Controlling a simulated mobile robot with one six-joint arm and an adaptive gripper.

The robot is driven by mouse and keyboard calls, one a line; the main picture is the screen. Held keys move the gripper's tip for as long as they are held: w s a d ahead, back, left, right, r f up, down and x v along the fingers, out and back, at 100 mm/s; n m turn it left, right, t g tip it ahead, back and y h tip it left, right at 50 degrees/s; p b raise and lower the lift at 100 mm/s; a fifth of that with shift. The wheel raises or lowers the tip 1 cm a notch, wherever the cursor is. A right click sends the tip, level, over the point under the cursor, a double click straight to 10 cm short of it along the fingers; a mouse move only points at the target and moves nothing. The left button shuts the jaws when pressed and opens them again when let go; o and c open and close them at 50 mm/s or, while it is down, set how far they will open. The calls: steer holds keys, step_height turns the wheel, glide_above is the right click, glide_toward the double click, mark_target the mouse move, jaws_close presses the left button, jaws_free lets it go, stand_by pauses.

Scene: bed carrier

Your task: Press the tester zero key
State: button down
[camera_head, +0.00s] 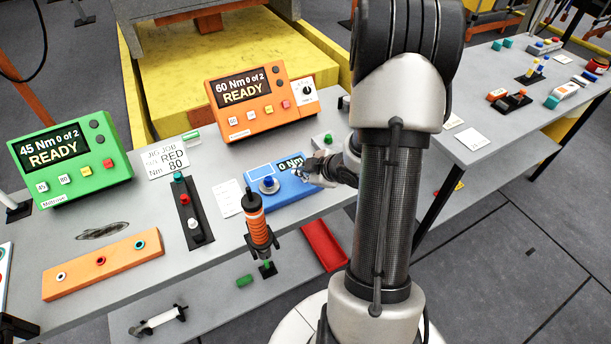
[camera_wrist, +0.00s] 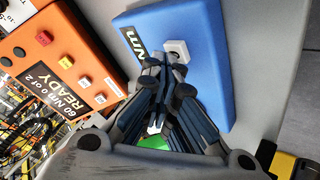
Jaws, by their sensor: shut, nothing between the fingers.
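The blue tester (camera_head: 285,195) lies on the grey bench, its display reading 0 Nm, with a dark round socket (camera_head: 268,184) on its left part. In the wrist view the blue tester (camera_wrist: 205,70) fills the upper middle. A pale square key (camera_wrist: 177,50) shows on it beside the display (camera_wrist: 132,41). My gripper (camera_wrist: 163,68) is shut and empty, its fingertips just short of the key in that picture. I cannot tell whether they touch it. In the head view my gripper (camera_head: 312,172) is over the tester's right part, and the key is hidden there.
An orange 60 Nm controller (camera_head: 258,102) stands behind the tester; a green 45 Nm controller (camera_head: 70,160) is at left. An orange-handled driver (camera_head: 257,222) stands upright close in front of the tester. A red tray (camera_head: 324,245) lies in front, below.

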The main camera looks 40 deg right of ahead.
mark_target(303, 179)
steer(key=shift+r+p, duration=0.8)
steer(key=shift+r, duration=0.05)
step_height(303, 179, up, 5)
steer(key=p, duration=0.4)
steer(key=shift+p, duration=0.3)
steer(key=shift+r, duration=0.1)
